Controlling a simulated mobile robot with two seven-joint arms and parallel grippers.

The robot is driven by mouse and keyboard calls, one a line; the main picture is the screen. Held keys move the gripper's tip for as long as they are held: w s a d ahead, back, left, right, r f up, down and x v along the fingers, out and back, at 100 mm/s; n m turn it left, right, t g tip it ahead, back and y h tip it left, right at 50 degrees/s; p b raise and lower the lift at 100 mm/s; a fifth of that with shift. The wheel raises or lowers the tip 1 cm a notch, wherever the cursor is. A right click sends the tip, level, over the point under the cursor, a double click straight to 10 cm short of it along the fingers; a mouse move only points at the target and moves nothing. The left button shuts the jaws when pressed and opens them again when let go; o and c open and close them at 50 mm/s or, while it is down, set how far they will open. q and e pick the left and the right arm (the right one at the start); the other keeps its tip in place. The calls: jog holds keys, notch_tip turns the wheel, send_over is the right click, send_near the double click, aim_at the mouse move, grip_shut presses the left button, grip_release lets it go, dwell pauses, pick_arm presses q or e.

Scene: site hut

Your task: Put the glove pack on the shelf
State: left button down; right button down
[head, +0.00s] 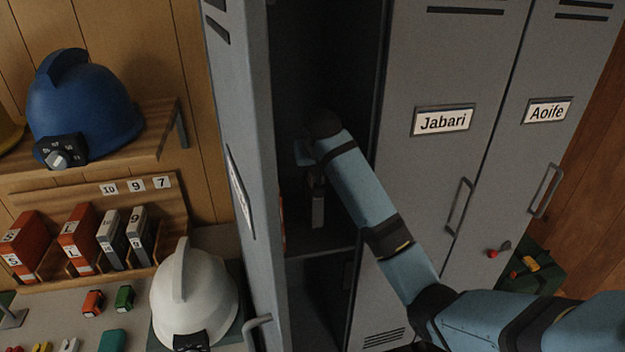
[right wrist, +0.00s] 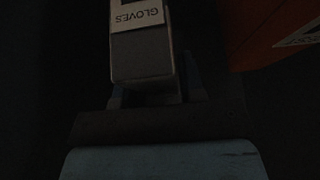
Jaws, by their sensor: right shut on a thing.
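My right arm reaches into the open, dark locker, and its gripper (head: 312,172) is shut on a grey glove pack (head: 318,208). In the right wrist view the glove pack (right wrist: 142,50) has a white label reading "GLOVES", and the fingers (right wrist: 155,92) are at its near end. The pack is upright above or on the locker's shelf (head: 325,240); I cannot tell whether it touches. My left gripper is not in view.
A red-orange box (right wrist: 270,35) is close to the right of the pack in the wrist view. The locker's open door (head: 238,120) stands left of my arm. Shut lockers labelled "Jabari" (head: 440,120) and "Aoife" (head: 547,112) are to the right. A white helmet (head: 195,295) sits left.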

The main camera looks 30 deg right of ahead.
notch_tip(320, 180, down, 4)
jog(key=shift+f+p, duration=0.25)
jog(key=shift+p, duration=0.05)
jog(key=c, duration=0.9)
grip_release()
jog(key=shift+o, duration=0.9)
jog(key=b+v, duration=0.2)
jog(key=v, duration=0.9)
jog(key=shift+a+r, duration=0.1)
jog(key=shift+s+r, duration=0.25)
jog(key=shift+r, duration=0.25)
